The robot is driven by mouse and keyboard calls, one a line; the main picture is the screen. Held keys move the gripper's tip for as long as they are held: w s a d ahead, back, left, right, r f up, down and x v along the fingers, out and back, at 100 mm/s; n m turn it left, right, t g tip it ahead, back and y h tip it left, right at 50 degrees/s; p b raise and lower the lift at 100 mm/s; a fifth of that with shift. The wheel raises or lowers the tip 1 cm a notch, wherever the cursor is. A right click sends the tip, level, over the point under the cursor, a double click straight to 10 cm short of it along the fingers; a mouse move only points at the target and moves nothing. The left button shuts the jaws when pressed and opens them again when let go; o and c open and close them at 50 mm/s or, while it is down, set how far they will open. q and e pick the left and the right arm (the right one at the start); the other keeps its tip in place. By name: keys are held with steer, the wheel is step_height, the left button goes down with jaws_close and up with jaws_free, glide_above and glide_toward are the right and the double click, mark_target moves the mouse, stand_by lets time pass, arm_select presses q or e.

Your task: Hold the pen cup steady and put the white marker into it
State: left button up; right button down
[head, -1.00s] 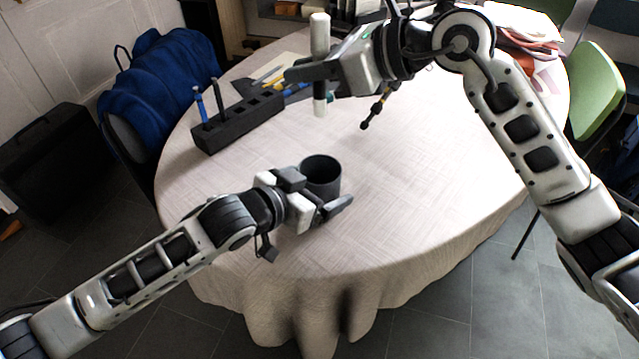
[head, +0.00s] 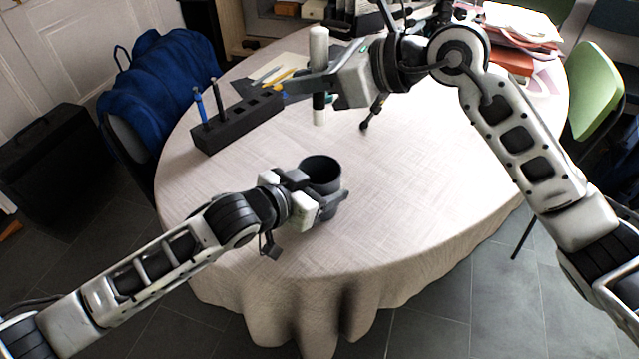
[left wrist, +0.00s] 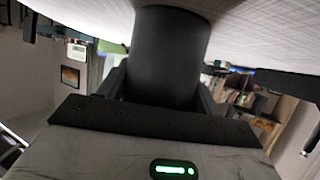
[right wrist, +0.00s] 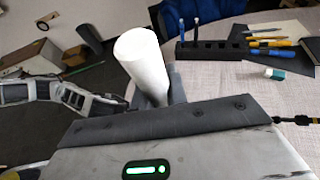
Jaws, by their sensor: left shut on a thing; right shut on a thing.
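The dark pen cup (head: 322,168) stands upright on the table. My left gripper (head: 328,190) is shut on it, with its fingers around the sides. In the left wrist view the cup (left wrist: 170,60) fills the space between the fingers. The white marker (head: 319,45) has a dark band and a white lower end. My right gripper (head: 317,88) is shut on its middle and holds it roughly upright, behind the cup and apart from it. The marker also shows in the right wrist view (right wrist: 143,62), hiding part of the fingers.
A black slotted pen holder (head: 238,125) with a blue pen (head: 199,103) and a dark pen stands at the table's left. Pencils and a pad lie behind it. A red-and-white pile (head: 515,40) sits at the back right. The table's right half is largely clear.

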step_height(320, 180, down, 11)
steer(key=shift+f, duration=0.2)
stand_by(1.1)
steer(key=c, duration=1.3)
jaws_free()
steer(key=shift+v, duration=4.05)
arm_select(q)
steer(key=o, duration=1.2)
steer(key=shift+c, duration=0.2)
